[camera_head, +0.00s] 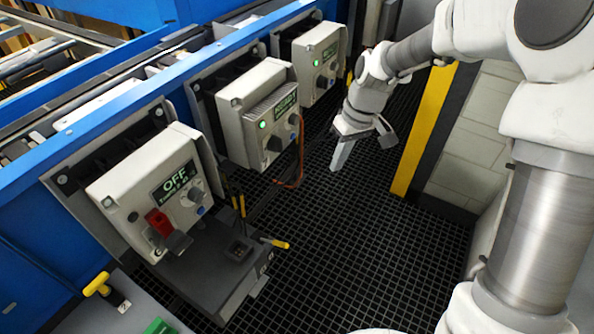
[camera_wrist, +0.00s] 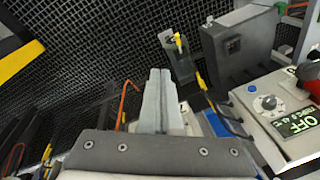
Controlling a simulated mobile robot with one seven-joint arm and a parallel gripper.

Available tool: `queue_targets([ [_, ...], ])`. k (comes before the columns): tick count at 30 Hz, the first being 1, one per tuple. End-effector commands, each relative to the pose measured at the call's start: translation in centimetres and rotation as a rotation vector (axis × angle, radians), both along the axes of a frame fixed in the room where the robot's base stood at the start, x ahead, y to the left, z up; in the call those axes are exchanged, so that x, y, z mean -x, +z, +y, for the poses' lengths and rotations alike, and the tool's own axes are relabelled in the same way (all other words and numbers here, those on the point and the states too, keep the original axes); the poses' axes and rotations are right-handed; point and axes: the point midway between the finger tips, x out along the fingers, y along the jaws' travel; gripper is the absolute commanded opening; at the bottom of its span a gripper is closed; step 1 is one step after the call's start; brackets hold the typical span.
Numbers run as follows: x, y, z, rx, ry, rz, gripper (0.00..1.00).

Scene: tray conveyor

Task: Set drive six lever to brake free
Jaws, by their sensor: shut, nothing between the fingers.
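My gripper (camera_head: 341,160) is shut and empty. It hangs over the dark grid floor, right of the row of grey control boxes. Its closed fingers (camera_wrist: 160,75) show in the wrist view, apart from everything. A yellow-tipped lever (camera_head: 275,242) sticks out from a dark motor housing (camera_head: 215,262) below the nearest control box. A yellow-tipped lever (camera_wrist: 178,39) on a grey plate also shows beside the dark housing (camera_wrist: 238,48) in the wrist view. More thin yellow handles (camera_head: 239,206) show behind the housing. I cannot read which lever is drive six.
The nearest control box (camera_head: 120,205) shows OFF, with a red part and a knob. Two more boxes (camera_head: 232,130) (camera_head: 327,45) stand along the blue conveyor frame (camera_head: 60,150). An orange cable (camera_head: 298,165) hangs near the middle box. A yellow post (camera_head: 425,130) stands to the right.

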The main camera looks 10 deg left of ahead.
Motion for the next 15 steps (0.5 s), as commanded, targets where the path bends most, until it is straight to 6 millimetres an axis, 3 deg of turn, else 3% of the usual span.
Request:
queue_targets([
  [1, -0.6, -3.1, 0.9, -0.028, 0.023, 0.029, 0.0],
  [6, -2.2, -10.3, 4.0, -0.131, 0.098, 0.093, 0.0],
  [12, -3.1, -17.0, 7.1, -0.245, 0.147, 0.146, 0.0],
  [15, -3.3, -19.1, 8.0, -0.285, 0.158, 0.16, 0.0],
])
